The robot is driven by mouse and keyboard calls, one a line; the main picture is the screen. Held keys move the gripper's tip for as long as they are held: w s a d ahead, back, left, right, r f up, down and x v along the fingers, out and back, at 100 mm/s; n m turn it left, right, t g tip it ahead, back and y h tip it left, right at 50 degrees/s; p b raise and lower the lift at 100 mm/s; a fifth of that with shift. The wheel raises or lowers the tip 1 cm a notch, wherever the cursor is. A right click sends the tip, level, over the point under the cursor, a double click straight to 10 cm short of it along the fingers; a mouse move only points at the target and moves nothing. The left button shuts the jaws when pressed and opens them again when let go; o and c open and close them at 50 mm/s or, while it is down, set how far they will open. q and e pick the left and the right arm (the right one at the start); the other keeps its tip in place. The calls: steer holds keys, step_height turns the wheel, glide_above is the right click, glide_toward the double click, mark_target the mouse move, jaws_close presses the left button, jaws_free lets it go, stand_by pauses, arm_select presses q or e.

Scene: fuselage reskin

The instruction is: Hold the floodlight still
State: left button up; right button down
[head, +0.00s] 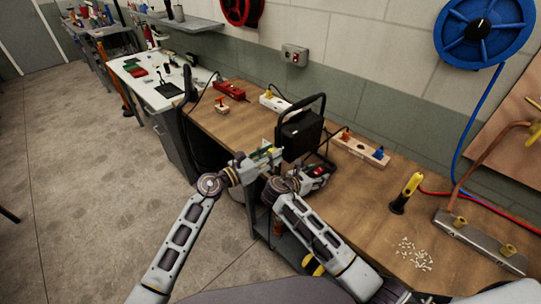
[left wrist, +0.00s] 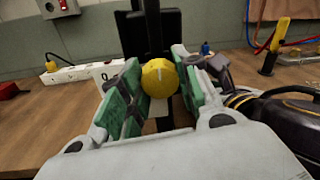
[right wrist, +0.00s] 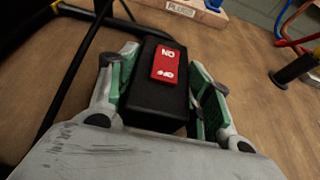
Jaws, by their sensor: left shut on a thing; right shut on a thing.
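The black floodlight (head: 301,134) stands on the wooden bench, with a handle on top and a tubular frame below. My left gripper (head: 270,153) is at its left side. In the left wrist view, its green-padded fingers are shut on a round yellow knob (left wrist: 160,77) in front of the black floodlight body (left wrist: 168,36). My right gripper (head: 320,171) is low at the front of the floodlight. In the right wrist view, its fingers are shut around a black switch box (right wrist: 153,107) with a red ON/OFF rocker (right wrist: 169,65). The floodlight's front face is not clearly visible.
A white power strip (head: 275,102) and a wooden socket board (head: 360,149) lie behind. A yellow-and-black tool (head: 407,193) stands at right, near scattered small white pieces (head: 414,254) and a metal block (head: 480,241). The bench's front edge is close to both arms.

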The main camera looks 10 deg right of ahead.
arm_select(q)
steer(key=shift+n, duration=0.4)
steer(key=n, duration=0.3)
steer(key=shift+n, duration=0.4)
steer(key=n, duration=0.4)
steer(key=shift+n, duration=0.4)
steer(key=n, duration=0.4)
steer(key=shift+n+t, duration=0.4)
steer(key=n, duration=0.4)
steer(key=shift+f, duration=0.1)
steer(key=o, duration=1.1)
steer(key=shift+c, duration=0.2)
steer(key=shift+s, duration=0.1)
